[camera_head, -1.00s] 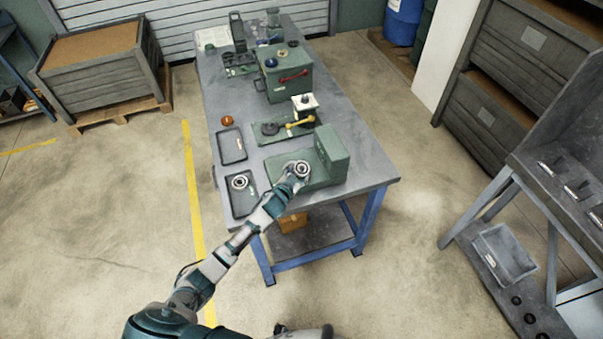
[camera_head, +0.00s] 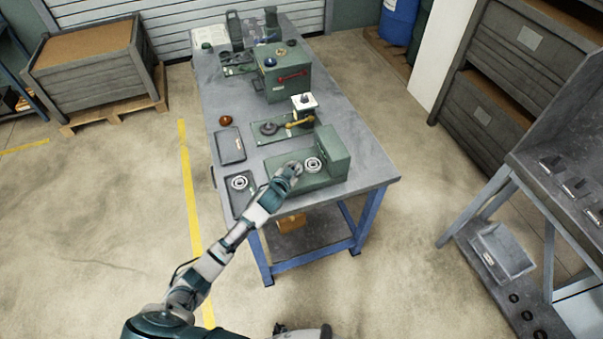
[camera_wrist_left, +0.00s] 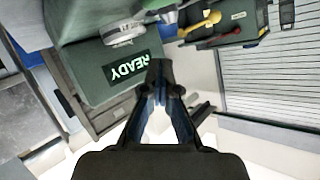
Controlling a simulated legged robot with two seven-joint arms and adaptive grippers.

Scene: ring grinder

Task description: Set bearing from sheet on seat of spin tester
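The spin tester (camera_head: 333,150) is a green machine with a flat base and a raised block at the near end of the table. A silver ring bearing (camera_head: 313,165) lies on its base beside the block; how fully it sits on the seat cannot be told. Another bearing (camera_head: 239,183) lies on the dark sheet (camera_head: 243,206) at left. My left gripper (camera_head: 295,168) is just left of the tester's bearing. In the wrist view, its fingertips (camera_wrist_left: 160,72) come together with nothing visible between them. The tester's READY display (camera_wrist_left: 126,70) shows there, with a silver round part (camera_wrist_left: 124,30) above it. My right gripper is not visible.
A second dark tray (camera_head: 229,146) and an orange-brown round object (camera_head: 225,120) lie along the table's left side. A green fixture with a yellow handle (camera_head: 299,122) and a green box (camera_head: 284,75) stand beyond the tester.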

